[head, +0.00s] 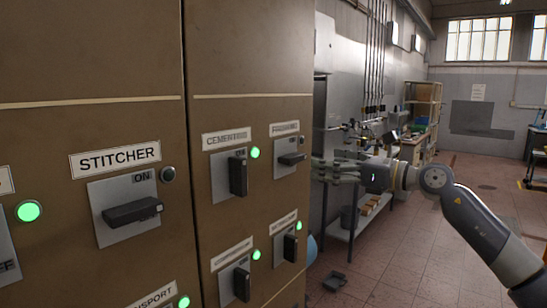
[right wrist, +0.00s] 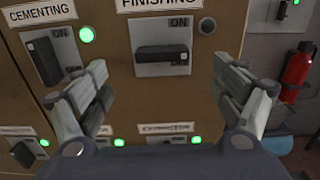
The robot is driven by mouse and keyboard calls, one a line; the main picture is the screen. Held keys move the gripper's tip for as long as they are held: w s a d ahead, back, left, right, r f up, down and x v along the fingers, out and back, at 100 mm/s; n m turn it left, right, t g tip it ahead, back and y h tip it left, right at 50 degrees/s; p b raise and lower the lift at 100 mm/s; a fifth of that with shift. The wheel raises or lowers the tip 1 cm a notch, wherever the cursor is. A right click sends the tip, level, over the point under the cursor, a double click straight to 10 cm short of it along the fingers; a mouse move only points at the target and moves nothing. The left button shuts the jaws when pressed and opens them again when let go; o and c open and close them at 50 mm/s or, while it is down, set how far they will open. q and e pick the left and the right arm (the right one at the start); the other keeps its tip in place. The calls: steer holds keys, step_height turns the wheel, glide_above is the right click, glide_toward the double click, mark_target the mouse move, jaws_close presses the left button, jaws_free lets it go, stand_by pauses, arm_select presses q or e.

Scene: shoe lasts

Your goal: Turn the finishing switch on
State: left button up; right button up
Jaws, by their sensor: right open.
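The finishing switch (right wrist: 162,54) is a black handle on a grey plate under the FINISHING label in the right wrist view. Its handle lies horizontal and the lamp (right wrist: 207,25) beside it is unlit. In the head view the switch (head: 291,158) is on the right part of the brown cabinet. My right gripper (right wrist: 161,82) is open, its fingers apart to the left and right of the handle and a little below it in the picture. Nothing is between the fingers. In the head view my right gripper (head: 322,170) is just right of the cabinet. My left gripper is not in view.
The cementing switch (head: 238,174) is vertical with a green lamp lit. The stitcher switch (head: 132,211) is horizontal with its lamp dark. Two lower switches beside green lamps sit below. A red extinguisher (right wrist: 297,72) stands right of the cabinet. Open tiled floor (head: 400,262) lies to the right.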

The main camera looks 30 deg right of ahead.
mark_target(299, 158)
steer(key=p+x, duration=0.4)
steer(key=x, duration=0.1)
steer(key=p+x, duration=0.2)
steer(key=x, duration=0.1)
steer(key=shift+r, duration=0.25)
steer(key=shift+w+a+f+p, duration=0.1)
steer(key=shift+w+p, duration=0.3)
steer(key=shift+w, duration=0.3)
steer(key=shift+w+a+f, duration=0.15)
steer(key=shift+w, duration=0.1)
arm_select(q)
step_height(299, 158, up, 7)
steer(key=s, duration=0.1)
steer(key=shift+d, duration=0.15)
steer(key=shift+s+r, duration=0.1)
arm_select(e)
steer(key=shift+c, duration=0.5)
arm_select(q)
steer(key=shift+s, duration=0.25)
arm_select(e)
steer(key=c, duration=1)
